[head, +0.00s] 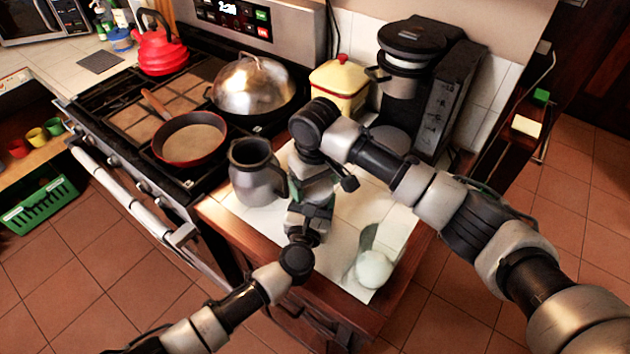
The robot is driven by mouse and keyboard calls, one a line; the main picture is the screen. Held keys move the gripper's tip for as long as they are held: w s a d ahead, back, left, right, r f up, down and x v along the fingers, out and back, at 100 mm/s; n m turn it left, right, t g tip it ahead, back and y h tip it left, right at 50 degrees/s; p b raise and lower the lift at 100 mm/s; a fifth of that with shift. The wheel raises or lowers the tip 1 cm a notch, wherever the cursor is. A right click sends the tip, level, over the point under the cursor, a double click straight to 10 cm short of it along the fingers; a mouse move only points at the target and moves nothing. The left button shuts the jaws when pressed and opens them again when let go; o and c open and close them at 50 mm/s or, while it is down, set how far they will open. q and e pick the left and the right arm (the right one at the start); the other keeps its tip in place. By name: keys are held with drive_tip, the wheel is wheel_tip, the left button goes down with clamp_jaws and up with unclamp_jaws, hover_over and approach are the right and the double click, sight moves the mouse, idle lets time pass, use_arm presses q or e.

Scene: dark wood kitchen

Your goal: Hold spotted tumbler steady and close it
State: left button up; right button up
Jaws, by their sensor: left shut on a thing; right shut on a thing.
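The spotted tumbler (294,188) is mostly hidden between my two grippers above the counter; only a small greenish part shows, and its spots cannot be made out. My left gripper (308,214) reaches in from below and is shut on its lower part. My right gripper (314,184) comes down from above and is shut at its top, apparently on the lid. The lid itself is hidden, so I cannot tell how it sits.
A grey pitcher (256,172) stands close left of the grippers. A white rounded object (374,268) is at the counter's front right. A coffee machine (432,95) and yellow canister (340,84) stand behind. The stove with a red-rimmed pan (190,142) is at left.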

drive_tip(key=o, duration=0.9)
wheel_tip(320, 180, up, 12)
use_arm(q)
drive_tip(key=o, duration=1.8)
drive_tip(key=b+v, duration=0.2)
drive_tip(key=v, duration=0.8)
drive_tip(key=shift+s+a, duration=0.2)
drive_tip(key=shift+s, duration=0.15)
use_arm(e)
drive_tip(key=shift+f, duration=0.95)
